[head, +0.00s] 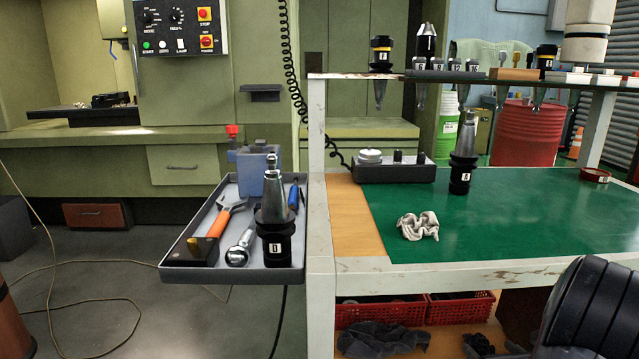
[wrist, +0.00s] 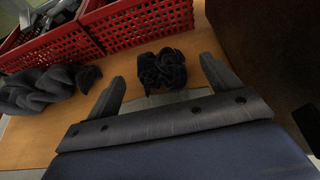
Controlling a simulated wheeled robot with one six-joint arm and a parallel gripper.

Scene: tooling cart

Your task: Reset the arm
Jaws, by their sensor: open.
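In the head view a dark link of my arm (head: 592,315) fills the lower right corner. The gripper itself is hidden there.
Red baskets (wrist: 140,22) and a dark cloth (wrist: 38,88) lie on the lower shelf. Above is the green mat (head: 530,215) with tool holder A (head: 463,165) and a rag (head: 418,226). Holder D (head: 275,215) stands in the grey side tray (head: 185,276). A rack (head: 470,78) holds several holders.

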